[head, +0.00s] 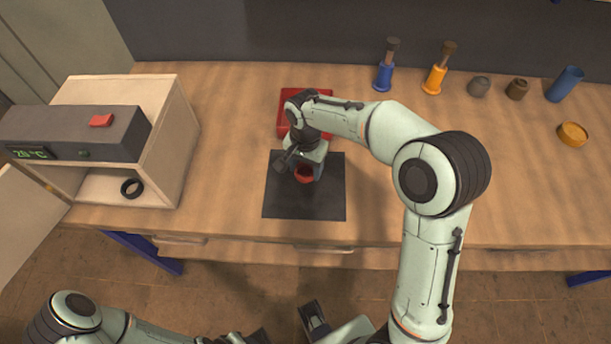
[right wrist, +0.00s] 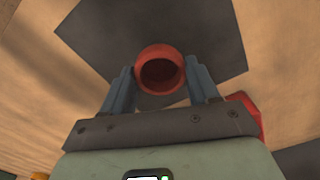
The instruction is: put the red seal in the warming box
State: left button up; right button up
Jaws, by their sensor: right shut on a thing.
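The red seal (head: 304,175), a short ring, is between the fingers of my right gripper (head: 302,171) over the black mat. In the right wrist view the red seal (right wrist: 160,54) sits between the two fingertips of the gripper (right wrist: 162,85), which is shut on it. The warming box (head: 185,135) stands at the left of the table with its door (head: 22,225) open. A black ring (head: 131,188) lies inside on its floor. My left arm is low at the bottom left; its gripper's jaw state is unclear.
The black mat (head: 304,208) lies mid-table, with a red tray (head: 290,95) behind it, partly hidden by my right arm. Blue (head: 385,78) and orange (head: 434,78) handled tools, small pots, a blue cup (head: 565,84) and an amber dish (head: 573,134) stand at the back right.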

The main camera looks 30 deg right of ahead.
jog(key=shift+f, duration=2.25)
jog(key=shift+f+b, duration=0.2)
jog(key=shift+b, duration=0.15)
jog(key=o, duration=1.1)
jog(key=shift+r, duration=0.1)
